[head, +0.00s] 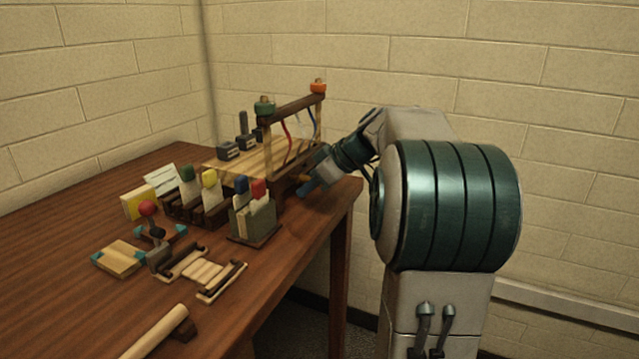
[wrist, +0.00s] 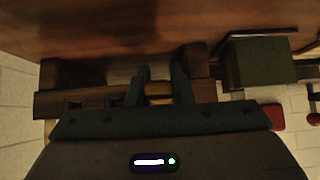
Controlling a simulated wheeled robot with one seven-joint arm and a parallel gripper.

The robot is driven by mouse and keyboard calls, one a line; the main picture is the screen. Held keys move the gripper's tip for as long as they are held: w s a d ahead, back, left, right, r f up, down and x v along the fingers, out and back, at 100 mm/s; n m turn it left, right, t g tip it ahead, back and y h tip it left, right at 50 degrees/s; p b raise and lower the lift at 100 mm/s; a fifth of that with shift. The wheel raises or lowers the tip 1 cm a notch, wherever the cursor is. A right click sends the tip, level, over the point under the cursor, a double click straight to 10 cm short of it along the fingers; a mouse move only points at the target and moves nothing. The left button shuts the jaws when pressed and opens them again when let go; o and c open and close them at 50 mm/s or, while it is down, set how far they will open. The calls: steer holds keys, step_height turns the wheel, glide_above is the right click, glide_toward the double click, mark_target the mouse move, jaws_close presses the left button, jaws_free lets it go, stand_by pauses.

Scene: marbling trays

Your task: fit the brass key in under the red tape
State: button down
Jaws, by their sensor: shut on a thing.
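My gripper (head: 308,186) is at the front right end of a wooden frame, by the table's edge. In the wrist view its two blue-grey fingers (wrist: 158,92) are shut on a small golden-brown piece, which looks like the brass key (wrist: 158,88). A dark wooden rail (wrist: 50,104) with small square holes lies close to the fingertips. I cannot tell whether the key is inside a hole. A red tape (head: 286,138) hangs from the frame's dark top bar (head: 296,108), up and left of my gripper. Its lower end is hard to make out.
A blue tape (head: 312,122) hangs right of the red one. A grey box (head: 254,228) with red- and blue-topped cards stands left of my gripper; in the wrist view a box (wrist: 262,60) is at right. Small racks and blocks fill the table's middle. The near-left tabletop (head: 50,270) is clear.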

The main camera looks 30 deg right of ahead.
steer(key=shift+w+a, duration=0.55)
steer(key=shift+w, duration=0.15)
steer(key=c, duration=1.2)
jaws_free()
steer(key=shift+r, duration=0.1)
steer(key=p+v, duration=0.2)
steer(key=v, duration=1.1)
steer(key=shift+s+d+r, duration=0.2)
steer(key=shift+s+d, duration=0.05)
steer(key=shift+s, duration=0.05)
steer(key=shift+a, duration=0.15)
